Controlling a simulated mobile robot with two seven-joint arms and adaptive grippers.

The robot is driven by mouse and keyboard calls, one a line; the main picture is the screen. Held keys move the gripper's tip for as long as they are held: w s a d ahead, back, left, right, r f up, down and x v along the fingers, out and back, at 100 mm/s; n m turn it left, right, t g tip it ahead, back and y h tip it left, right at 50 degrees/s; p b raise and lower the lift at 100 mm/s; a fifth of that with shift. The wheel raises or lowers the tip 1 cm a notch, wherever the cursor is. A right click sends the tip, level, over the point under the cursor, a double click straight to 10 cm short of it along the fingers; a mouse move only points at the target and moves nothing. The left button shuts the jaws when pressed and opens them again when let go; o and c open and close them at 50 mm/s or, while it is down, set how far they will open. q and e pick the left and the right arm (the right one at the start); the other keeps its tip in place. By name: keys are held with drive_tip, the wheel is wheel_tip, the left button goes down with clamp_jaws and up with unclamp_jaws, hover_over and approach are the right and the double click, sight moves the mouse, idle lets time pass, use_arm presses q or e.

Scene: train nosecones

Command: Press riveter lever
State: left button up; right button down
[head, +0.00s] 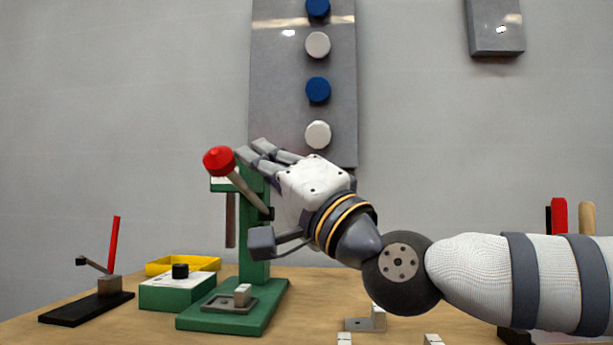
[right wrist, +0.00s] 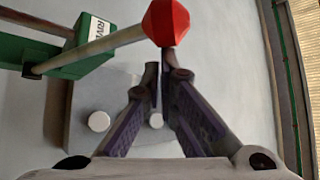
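The green riveter (head: 232,318) stands on the table, with its post at the back of its base. Its lever (head: 250,192) slants up to the left and ends in a red knob (head: 219,160). In the right wrist view the red knob (right wrist: 166,22) is just beyond the fingertips, and the lever rod (right wrist: 90,48) runs left to the green riveter head. My right gripper (head: 256,197) is open beside the post. Its upper fingers are close to the knob and its lower finger is well below; I cannot tell whether they touch the lever. My left gripper is not in view.
Left of the riveter are a green box with a black knob (head: 180,272), a yellow tray (head: 184,264) and a small red-handled lever tool (head: 112,250). A small metal bracket (head: 366,322) lies to the right. A grey wall panel (head: 285,85) with blue and white discs is behind.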

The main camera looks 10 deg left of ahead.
use_arm(q)
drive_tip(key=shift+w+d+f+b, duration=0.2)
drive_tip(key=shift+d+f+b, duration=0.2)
drive_tip(key=shift+b, duration=0.6)
use_arm(e)
drive_tip(key=s+d+f, duration=0.2)
drive_tip(key=d+f, duration=0.3)
drive_tip(key=d, duration=0.3)
drive_tip(key=shift+s, duration=0.25)
drive_tip(key=shift+d+f, duration=0.1)
